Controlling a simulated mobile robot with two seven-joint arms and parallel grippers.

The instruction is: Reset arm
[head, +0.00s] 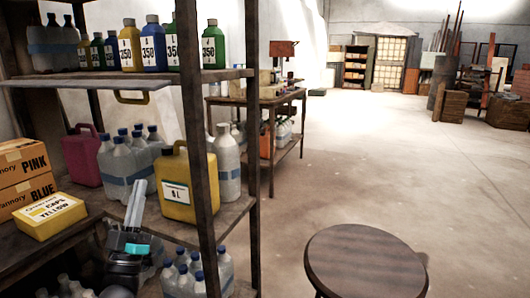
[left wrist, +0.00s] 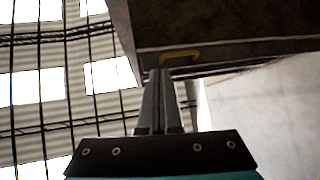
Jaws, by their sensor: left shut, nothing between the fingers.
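My left gripper (head: 137,198) is in front of the shelf rack at the lower left of the head view, pointing upward. Its fingers are shut together with nothing between them. In the left wrist view the shut fingers (left wrist: 158,85) point up toward the dark underside of a shelf board (left wrist: 235,30), with a yellow handle-like piece (left wrist: 180,56) beyond the tips. In the head view a yellow jug (head: 178,208) stands just right of the gripper, and clear bottles with blue caps (head: 117,165) stand behind it. My right gripper is not in view.
The rack's post (head: 252,150) and upper shelf (head: 150,78) are close to my left arm. Cardboard boxes (head: 22,160) and a yellow box (head: 48,214) sit left of it. A round stool (head: 366,262) stands at the front right. The floor beyond is mostly clear.

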